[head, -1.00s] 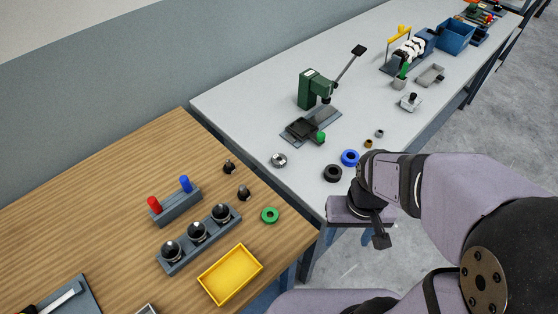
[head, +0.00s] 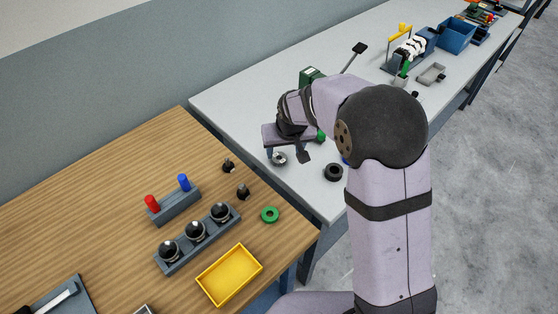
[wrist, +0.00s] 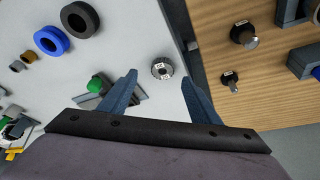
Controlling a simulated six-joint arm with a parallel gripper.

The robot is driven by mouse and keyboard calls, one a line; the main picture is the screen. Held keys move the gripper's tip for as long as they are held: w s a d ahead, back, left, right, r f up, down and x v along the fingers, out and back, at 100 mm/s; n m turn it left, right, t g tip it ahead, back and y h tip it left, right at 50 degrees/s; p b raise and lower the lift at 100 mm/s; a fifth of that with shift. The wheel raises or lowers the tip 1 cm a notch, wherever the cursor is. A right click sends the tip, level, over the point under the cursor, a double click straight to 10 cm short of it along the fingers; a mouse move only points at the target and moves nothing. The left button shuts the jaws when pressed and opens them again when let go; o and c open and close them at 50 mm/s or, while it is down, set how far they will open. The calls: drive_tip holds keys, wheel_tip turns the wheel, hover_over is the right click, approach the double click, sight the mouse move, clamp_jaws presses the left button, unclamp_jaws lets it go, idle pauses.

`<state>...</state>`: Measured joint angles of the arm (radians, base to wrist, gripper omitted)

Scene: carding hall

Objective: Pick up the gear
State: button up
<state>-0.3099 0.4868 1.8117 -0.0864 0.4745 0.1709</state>
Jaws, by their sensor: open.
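The gear, a small silver-grey toothed disc (head: 278,158), lies on the grey table near its left edge. In the wrist view the gear (wrist: 162,69) sits ahead of and between my two fingers, with its dark-rimmed centre showing. My gripper (wrist: 160,92) is open and empty, its blue fingers spread on either side. In the head view my gripper (head: 280,150) is above the grey table, close to the gear, and my arm hides part of the table behind it.
A black ring (head: 333,172) and a blue ring (wrist: 52,40) lie to the gear's side. A green press (head: 312,75) stands behind.

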drive_tip(key=shift+w+a+p+x, duration=0.15)
drive_tip(key=shift+p+x, duration=0.65)
drive_tip(key=shift+x, duration=0.9)
drive_tip(key=shift+w+a+p+x, duration=0.15)
drive_tip(key=shift+p+x, duration=0.6)
drive_tip(key=shift+x, duration=0.9)
drive_tip(key=shift+w+a+f, duration=0.1)
drive_tip(key=shift+w+f, duration=0.1)
drive_tip(key=shift+f, duration=0.3)
drive_tip(key=c, duration=1.2)
